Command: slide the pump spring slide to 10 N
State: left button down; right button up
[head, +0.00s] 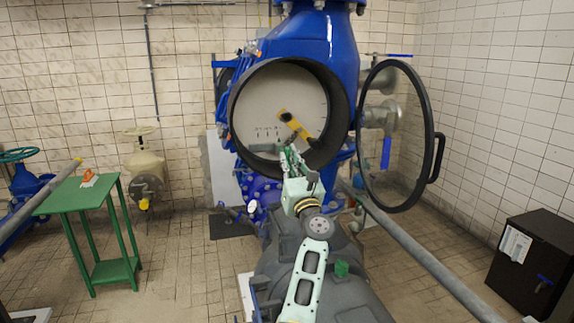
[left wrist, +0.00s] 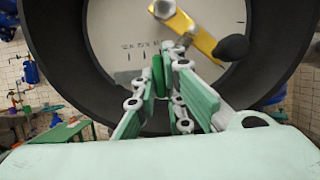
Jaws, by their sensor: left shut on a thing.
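The pump's round housing has a dark rim (head: 238,97) and a pale face (head: 290,80) with a row of small scale marks (head: 267,132). The marks also show in the left wrist view (left wrist: 137,50), too small to read. My left gripper (head: 288,153) reaches inside the rim to the lower part of the face. In the left wrist view its fingers (left wrist: 163,78) are closed around a dark green piece (left wrist: 158,72), apparently the pump spring slide, just below and right of the marks. The fingers hide much of it. My right gripper is not in view.
A yellow lever (head: 294,124) with a black knob (head: 312,142) sits on the face close above my fingers. The round door (head: 430,120) stands open at the right. A green table (head: 85,195) stands left, a black cabinet (head: 535,260) right.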

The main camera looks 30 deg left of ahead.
pick_arm(q)
jog(key=c, duration=1.8)
grip_release()
jog(key=shift+w+d, duration=0.1)
jog(key=shift+w, duration=0.1)
jog(key=shift+c, duration=0.2)
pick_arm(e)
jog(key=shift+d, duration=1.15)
pick_arm(q)
jog(key=shift+s, duration=0.1)
jog(key=shift+s+d+f, duration=0.1)
jog(key=shift+d+f, duration=0.1)
jog(key=v, duration=0.7)
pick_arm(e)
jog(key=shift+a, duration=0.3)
pick_arm(q)
jog(key=shift+r, duration=0.15)
